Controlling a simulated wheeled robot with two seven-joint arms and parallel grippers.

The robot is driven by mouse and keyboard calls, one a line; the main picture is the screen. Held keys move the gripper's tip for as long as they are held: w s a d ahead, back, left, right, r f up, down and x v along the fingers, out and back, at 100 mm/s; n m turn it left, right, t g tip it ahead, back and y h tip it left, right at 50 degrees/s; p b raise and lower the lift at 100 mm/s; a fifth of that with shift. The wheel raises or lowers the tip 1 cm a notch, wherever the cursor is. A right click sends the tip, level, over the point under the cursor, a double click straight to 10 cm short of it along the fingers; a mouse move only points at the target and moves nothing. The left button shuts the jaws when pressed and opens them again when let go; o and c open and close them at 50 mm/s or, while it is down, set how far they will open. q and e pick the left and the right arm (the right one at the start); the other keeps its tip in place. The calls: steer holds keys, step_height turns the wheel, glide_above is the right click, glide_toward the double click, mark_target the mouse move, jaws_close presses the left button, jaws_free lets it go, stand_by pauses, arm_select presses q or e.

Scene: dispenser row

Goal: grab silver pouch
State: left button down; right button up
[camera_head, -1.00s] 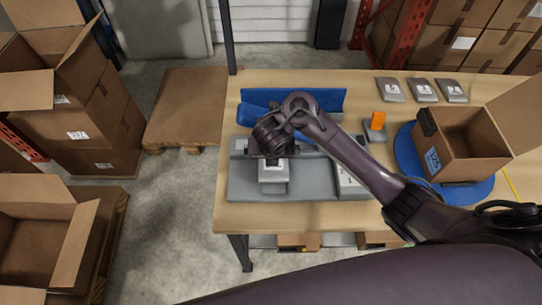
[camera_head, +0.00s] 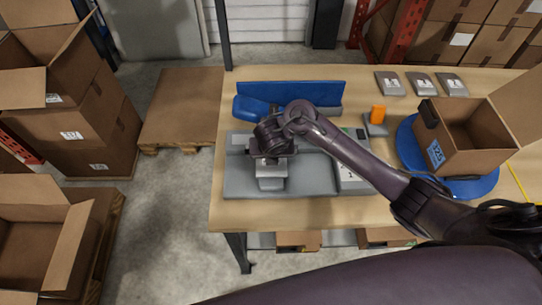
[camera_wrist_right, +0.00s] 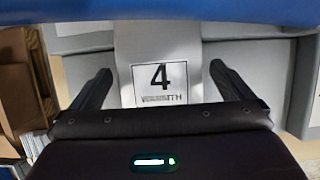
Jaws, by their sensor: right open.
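A silver pouch (camera_wrist_right: 160,45) with a white label reading 4 lies between the two fingers of my right gripper (camera_wrist_right: 160,88) in the wrist view. The fingers are open, one on each side, with gaps to the pouch. In the head view my right gripper (camera_head: 271,165) is over the grey tray (camera_head: 310,180), and a light silver piece (camera_head: 271,183) shows just below it, partly hidden by the wrist. Whether the fingers touch the tray is hidden. Three more silver pouches lie flat at the back right: one (camera_head: 389,83), one (camera_head: 420,83), one (camera_head: 452,84). My left gripper is out of view.
A blue panel (camera_head: 300,92) stands behind the tray. An open cardboard box (camera_head: 450,160) sits on a round blue base (camera_head: 478,188) at the right.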

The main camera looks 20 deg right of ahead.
steer(key=shift+f, duration=0.2)
steer(key=shift+c, duration=0.3)
steer(key=c, duration=0.9)
